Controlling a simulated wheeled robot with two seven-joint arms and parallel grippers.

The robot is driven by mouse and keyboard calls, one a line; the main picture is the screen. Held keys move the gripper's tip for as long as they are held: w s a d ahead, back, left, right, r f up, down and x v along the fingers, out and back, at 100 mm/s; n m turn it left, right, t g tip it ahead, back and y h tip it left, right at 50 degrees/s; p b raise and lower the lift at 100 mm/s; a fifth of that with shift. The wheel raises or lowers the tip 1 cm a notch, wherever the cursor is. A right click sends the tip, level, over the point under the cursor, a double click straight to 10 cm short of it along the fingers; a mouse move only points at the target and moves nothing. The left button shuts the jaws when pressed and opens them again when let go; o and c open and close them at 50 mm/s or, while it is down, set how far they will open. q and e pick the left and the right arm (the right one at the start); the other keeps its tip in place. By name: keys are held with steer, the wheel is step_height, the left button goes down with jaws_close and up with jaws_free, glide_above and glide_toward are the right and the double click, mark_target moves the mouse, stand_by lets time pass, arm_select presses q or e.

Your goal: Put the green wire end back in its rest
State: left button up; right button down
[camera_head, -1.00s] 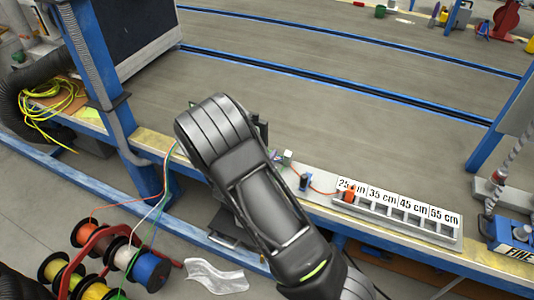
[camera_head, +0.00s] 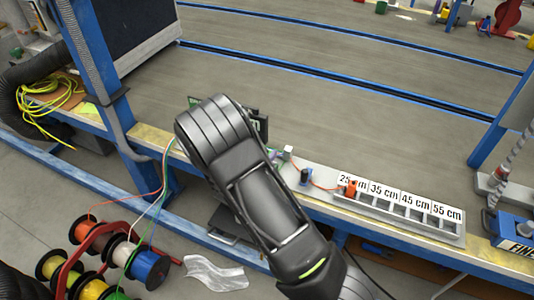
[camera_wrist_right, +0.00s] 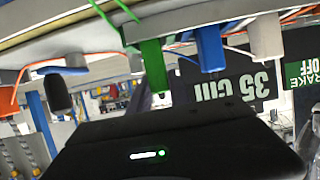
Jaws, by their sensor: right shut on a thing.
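In the right wrist view the green wire end (camera_wrist_right: 156,68) points down toward my right gripper (camera_wrist_right: 157,95), which is shut on it. The jaw tips are mostly hidden behind the dark gripper body. In the head view my right arm covers the gripper, and the green wire (camera_head: 153,222) runs from the spools up to the bench. My left gripper is not in view.
A blue holder (camera_wrist_right: 211,47) and a white one (camera_wrist_right: 265,37) are beside the green block. The sign reading 35 cm (camera_wrist_right: 228,92) is behind. A compartment tray (camera_head: 400,213) with an orange piece (camera_head: 350,188) is right of my arm. Wire spools (camera_head: 115,252) stand at lower left.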

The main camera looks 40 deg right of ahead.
steer(key=shift+f+b, duration=0.4)
steer(key=shift+f, duration=0.25)
steer(key=c, duration=1.1)
jaws_free()
steer(key=shift+c, duration=0.2)
steer(key=p+v, duration=0.1)
steer(key=v, duration=0.6)
steer(key=shift+s+a+r, duration=0.15)
steer(key=shift+a+r, duration=0.05)
steer(key=shift+a, duration=0.15)
